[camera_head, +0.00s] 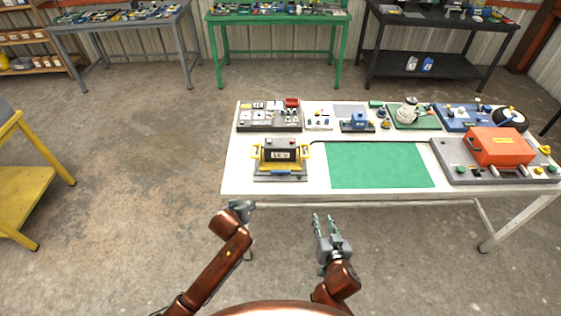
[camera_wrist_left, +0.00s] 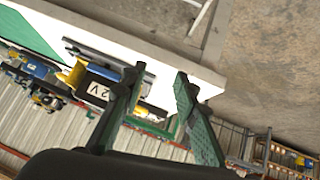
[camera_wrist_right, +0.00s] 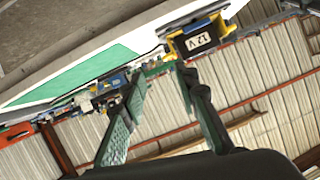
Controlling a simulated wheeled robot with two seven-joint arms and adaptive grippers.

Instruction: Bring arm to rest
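My right gripper (camera_head: 325,232) is in front of the white table's near edge, below the green mat, with its two fingers apart and nothing between them. In the right wrist view its fingers (camera_wrist_right: 158,75) are also spread and empty. My left gripper (camera_head: 242,208) is at the table's front left corner, partly hidden by its own wrist in the head view. In the left wrist view its fingers (camera_wrist_left: 160,75) stand apart with nothing held. Both arms are bent in front of my body, apart from each other.
The white table (camera_head: 310,187) bears a black 12 V battery (camera_head: 279,153) in a yellow-handled holder, a green mat (camera_head: 378,165), an orange box (camera_head: 498,147) and several devices along its back. A yellow stand (camera_head: 20,190) is at left. The floor between is clear.

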